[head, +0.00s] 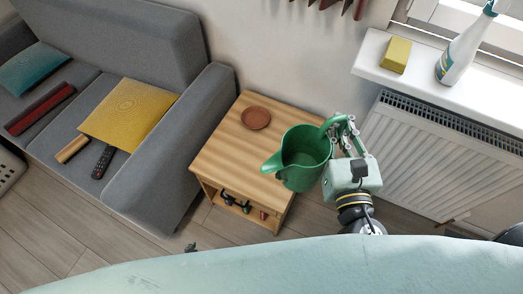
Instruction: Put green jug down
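The green jug (303,158) is upright over the right part of the wooden side table (228,152), its spout toward the left. My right gripper (334,124) is at the jug's handle on its right side and looks closed around it. The fingers partly hide the handle. From above I cannot tell whether the jug's base touches the table top. My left gripper is not in view.
A brown saucer (256,118) lies at the back of the table. The table's front left is clear. A grey sofa (150,45) stands left, and a white radiator (430,150) right. A spray bottle (462,50) and yellow sponge (396,55) are on the sill.

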